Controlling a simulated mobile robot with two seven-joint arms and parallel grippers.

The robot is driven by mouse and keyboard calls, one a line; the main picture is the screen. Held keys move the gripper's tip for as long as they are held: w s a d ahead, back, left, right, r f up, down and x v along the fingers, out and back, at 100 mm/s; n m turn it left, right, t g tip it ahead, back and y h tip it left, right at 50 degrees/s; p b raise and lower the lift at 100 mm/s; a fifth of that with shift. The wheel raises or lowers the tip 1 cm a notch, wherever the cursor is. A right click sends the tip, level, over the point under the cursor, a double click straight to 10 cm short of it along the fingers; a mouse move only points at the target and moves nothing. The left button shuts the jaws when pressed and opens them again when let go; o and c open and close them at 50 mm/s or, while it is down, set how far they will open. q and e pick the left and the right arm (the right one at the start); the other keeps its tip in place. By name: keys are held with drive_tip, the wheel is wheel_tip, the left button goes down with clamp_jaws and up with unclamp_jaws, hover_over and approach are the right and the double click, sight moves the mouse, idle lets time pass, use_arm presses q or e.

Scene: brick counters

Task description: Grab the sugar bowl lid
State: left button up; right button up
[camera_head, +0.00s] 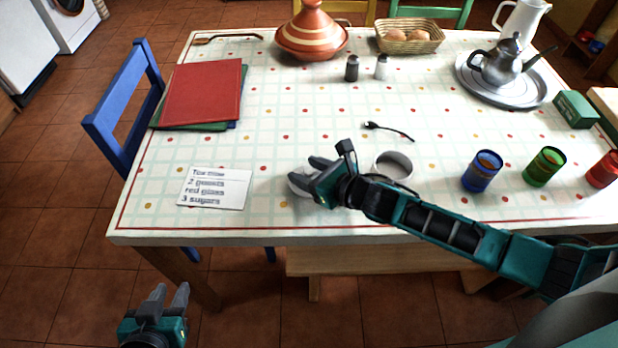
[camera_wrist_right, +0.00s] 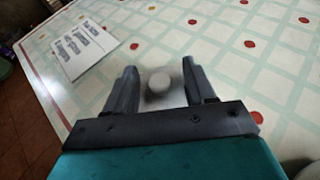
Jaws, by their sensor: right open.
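The sugar bowl lid (camera_wrist_right: 158,83) shows in the right wrist view as a blurred pale round knob between my right gripper's fingers (camera_wrist_right: 160,70), with space on both sides. In the head view, part of the pale lid (camera_head: 302,193) shows by the fingers of my right gripper (camera_head: 309,172), near the table's front edge. That gripper is open and its fingers appear clear of the knob. The rest of the lid is hidden by the gripper. The grey sugar bowl (camera_head: 393,165) stands uncovered beyond my right forearm. My left gripper (camera_head: 168,292) is open and empty, low in front of the table.
A handwritten note card (camera_head: 214,188) lies left of my right gripper. A dark spoon (camera_head: 388,130) lies behind the bowl. Blue (camera_head: 482,171), green (camera_head: 543,167) and red (camera_head: 603,170) glasses stand at right. Red and green folders (camera_head: 203,92) lie at left.

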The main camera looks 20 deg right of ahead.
clamp_jaws()
idle(0.4)
